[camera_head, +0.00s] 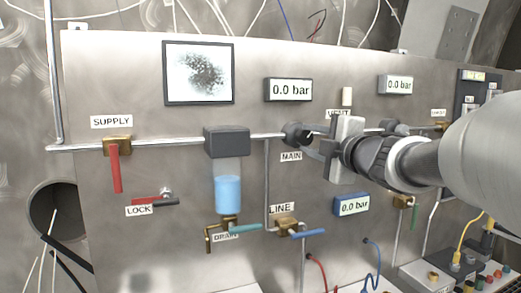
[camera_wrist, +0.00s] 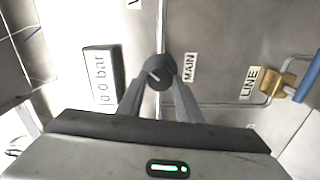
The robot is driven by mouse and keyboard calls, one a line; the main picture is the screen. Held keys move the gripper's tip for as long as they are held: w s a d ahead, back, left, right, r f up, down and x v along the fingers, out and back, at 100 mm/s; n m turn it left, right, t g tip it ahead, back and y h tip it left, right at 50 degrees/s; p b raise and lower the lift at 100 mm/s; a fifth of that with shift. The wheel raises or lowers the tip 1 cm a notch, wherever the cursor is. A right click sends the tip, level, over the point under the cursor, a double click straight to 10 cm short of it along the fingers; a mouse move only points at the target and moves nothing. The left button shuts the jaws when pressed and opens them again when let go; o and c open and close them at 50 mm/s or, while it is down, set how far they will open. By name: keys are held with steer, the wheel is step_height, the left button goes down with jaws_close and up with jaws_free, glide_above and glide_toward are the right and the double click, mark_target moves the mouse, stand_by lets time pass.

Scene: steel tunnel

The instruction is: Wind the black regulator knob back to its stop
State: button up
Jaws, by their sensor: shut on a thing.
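The black regulator knob (camera_head: 296,134) sits on the horizontal pipe, just above the MAIN label. In the wrist view the round knob (camera_wrist: 157,72) shows a pale pointer line on its face, tilted from the upright of that picture. My gripper (camera_head: 309,143) reaches in from the right. In the wrist view its two fingers (camera_wrist: 160,84) stand on either side of the knob and are shut on it. The finger ends partly hide the knob's sides. The display above the knob (camera_head: 290,90) reads 0.0 bar and also shows sideways in the wrist view (camera_wrist: 101,75).
The red SUPPLY handle (camera_head: 115,168) hangs down at the left. A filter bowl with blue liquid (camera_head: 228,194) hangs left of the knob. The blue LINE valve handle (camera_head: 309,234) is below. My arm covers part of the panel's right side, including much of the VENT label.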

steer(key=n+b, duration=0.3)
steer(key=n, duration=0.2)
steer(key=shift+f, duration=0.1)
steer(key=shift+n+b, duration=0.95)
steer(key=shift+n, duration=0.75)
steer(key=shift+r, duration=0.2)
steer(key=o, duration=1)
steer(key=shift+o, duration=0.2)
steer(key=shift+f, duration=0.1)
